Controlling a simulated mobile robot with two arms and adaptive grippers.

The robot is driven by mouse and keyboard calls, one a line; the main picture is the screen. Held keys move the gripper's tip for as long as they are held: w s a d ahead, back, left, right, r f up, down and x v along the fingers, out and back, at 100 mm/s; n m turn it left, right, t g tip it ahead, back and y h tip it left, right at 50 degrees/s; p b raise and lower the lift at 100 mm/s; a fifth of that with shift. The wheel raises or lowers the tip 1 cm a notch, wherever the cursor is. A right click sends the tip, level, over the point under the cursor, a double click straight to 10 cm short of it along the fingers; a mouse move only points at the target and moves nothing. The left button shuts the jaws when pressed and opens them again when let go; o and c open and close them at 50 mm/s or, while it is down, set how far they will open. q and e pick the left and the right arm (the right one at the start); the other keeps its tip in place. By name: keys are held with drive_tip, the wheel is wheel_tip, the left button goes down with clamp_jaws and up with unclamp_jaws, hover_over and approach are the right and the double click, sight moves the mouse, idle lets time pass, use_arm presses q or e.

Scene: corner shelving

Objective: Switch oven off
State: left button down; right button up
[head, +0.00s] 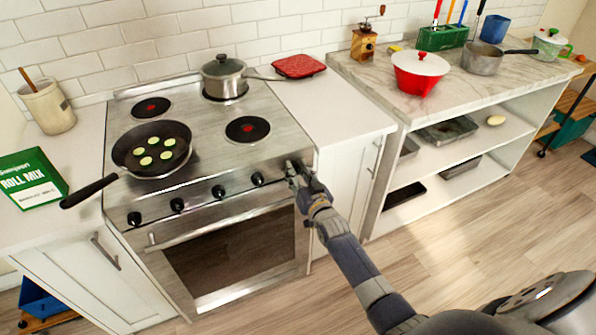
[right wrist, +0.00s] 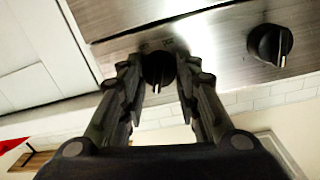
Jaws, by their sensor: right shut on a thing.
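The oven (head: 228,248) is a steel range with a closed glass door and a row of black knobs along its front panel. Several knobs, such as the one at the far left (head: 134,218), show clear of the gripper. My right gripper (head: 298,172) is at the right end of this row. In the right wrist view, its two fingers (right wrist: 158,82) are shut on the rightmost knob (right wrist: 157,66), one on each side. The neighbouring knob (right wrist: 268,44) is free. My left gripper is not in view.
A frying pan (head: 150,145) with green slices stands on the hob, its handle jutting past the front left. A lidded pot (head: 224,76) is at the back. The floor in front is clear.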

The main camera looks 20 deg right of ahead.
drive_tip(key=shift+a+f+n, duration=0.1)
drive_tip(key=shift+f+n, duration=0.05)
drive_tip(key=shift+n, duration=2.05)
drive_tip(key=o, duration=1.1)
drive_tip(key=shift+c, duration=0.2)
drive_tip(key=s, duration=1.2)
drive_tip(key=shift+a+r, duration=0.2)
drive_tip(key=shift+a, duration=0.2)
